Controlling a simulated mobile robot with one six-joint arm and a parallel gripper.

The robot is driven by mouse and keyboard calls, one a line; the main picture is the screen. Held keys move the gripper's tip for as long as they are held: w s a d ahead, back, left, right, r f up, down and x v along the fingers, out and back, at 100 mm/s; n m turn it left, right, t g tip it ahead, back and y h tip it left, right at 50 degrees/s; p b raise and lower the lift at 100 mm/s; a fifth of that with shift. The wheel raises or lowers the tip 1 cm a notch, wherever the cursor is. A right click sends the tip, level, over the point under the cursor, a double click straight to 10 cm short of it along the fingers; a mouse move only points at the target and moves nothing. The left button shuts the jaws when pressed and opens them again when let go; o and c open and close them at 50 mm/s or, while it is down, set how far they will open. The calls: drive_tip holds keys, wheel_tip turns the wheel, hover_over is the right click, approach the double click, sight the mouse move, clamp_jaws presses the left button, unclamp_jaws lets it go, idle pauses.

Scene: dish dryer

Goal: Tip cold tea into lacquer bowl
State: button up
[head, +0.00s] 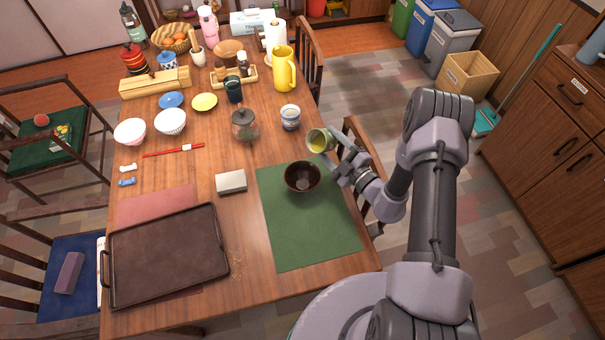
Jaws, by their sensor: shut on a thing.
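The dark brown lacquer bowl (302,177) stands upright on the green placemat (312,236). My gripper (338,152) is shut on a pale green-grey cup (321,140), holding it above and to the upper right of the bowl in the picture. The cup is tilted, with its mouth facing the camera and the left. Yellow-green tea (317,143) shows inside the cup. No stream of tea can be made out between cup and bowl. The exact finger contact is small and partly hidden by the cup.
A white-and-blue cup (290,117) and a glass teapot (244,126) stand left of the held cup. A dark tray (166,255) fills the front left. A chair (362,160) stands behind my gripper.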

drive_tip(key=shift+r, duration=0.35)
drive_tip(key=shift+f, duration=0.15)
drive_tip(key=shift+n, duration=0.3)
drive_tip(key=shift+a+f+n+b, duration=0.1)
drive_tip(key=shift+f+n+b, duration=0.2)
drive_tip(key=shift+n+b, duration=0.45)
drive_tip(key=shift+f+n+b, duration=0.3)
drive_tip(key=shift+n+b, duration=0.2)
drive_tip(key=shift+n, duration=0.35)
idle(0.3)
drive_tip(key=shift+s+a+f+n+b, duration=0.3)
drive_tip(key=shift+a+f+n+b, duration=0.1)
drive_tip(key=shift+f+b, duration=0.15)
drive_tip(key=shift+s+a+f+n+b, duration=0.3)
drive_tip(key=shift+f+n+b, duration=0.1)
drive_tip(key=shift+f+b, duration=0.15)
drive_tip(key=shift+s+a+r+n, duration=0.2)
drive_tip(key=shift+r+n, duration=0.2)
drive_tip(key=shift+n, duration=0.6)
idle(0.7)
drive_tip(key=shift+s+a+f+n+y+b, duration=0.1)
drive_tip(key=shift+a+f+n+y+b, duration=0.1)
drive_tip(key=shift+f+n+y+b, duration=0.45)
idle(0.7)
drive_tip(key=shift+s+a+r+n+h, duration=0.15)
drive_tip(key=shift+r+n, duration=0.1)
drive_tip(key=shift+n, duration=0.25)
drive_tip(key=shift+s+a+r+n+h, duration=0.1)
drive_tip(key=shift+r+n, duration=0.1)
drive_tip(key=shift+n, duration=0.25)
